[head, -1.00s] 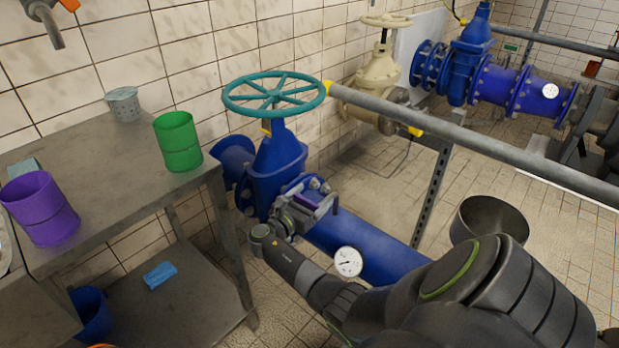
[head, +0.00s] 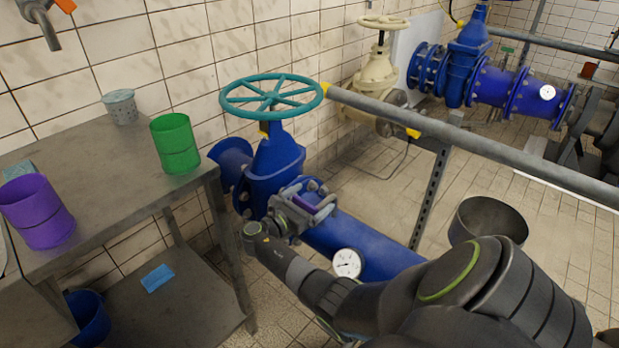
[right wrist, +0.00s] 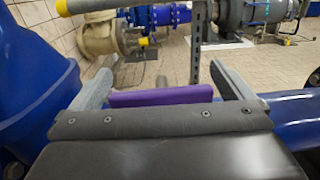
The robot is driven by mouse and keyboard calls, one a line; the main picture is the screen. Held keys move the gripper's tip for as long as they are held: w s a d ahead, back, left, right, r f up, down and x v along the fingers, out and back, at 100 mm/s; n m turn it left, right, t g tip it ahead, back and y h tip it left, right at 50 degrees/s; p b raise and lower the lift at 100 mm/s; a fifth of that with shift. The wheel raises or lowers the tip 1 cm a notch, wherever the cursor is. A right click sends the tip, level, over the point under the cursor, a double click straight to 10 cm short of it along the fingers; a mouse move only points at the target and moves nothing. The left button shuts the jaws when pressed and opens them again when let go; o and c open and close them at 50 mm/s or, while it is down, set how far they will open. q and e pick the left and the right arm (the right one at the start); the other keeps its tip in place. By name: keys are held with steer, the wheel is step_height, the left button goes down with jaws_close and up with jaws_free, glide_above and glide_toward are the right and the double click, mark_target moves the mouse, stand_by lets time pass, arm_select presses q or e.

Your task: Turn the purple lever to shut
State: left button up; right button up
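The purple lever (right wrist: 160,96) shows in the right wrist view as a flat purple bar lying crosswise between the two grey fingers of my right gripper (right wrist: 163,88). The fingers stand wide apart, one at each end of its visible part. Whether they touch it I cannot tell. In the head view my right gripper (head: 317,202) is low over the blue pipe (head: 375,250), just below the blue valve body. It hides most of the lever there; only a little purple shows. My left gripper is not in view.
A teal handwheel (head: 271,95) stands above the blue valve (head: 275,165). A pressure gauge (head: 347,263) sits on the pipe near my right arm. A grey rail (head: 450,130) crosses behind. A metal table (head: 110,195) with cups is at the left.

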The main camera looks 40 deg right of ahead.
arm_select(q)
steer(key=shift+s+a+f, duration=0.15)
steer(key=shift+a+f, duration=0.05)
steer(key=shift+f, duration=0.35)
arm_select(e)
steer(key=s+a, duration=0.1)
steer(key=a, duration=1.6)
steer(key=shift+a, duration=0.2)
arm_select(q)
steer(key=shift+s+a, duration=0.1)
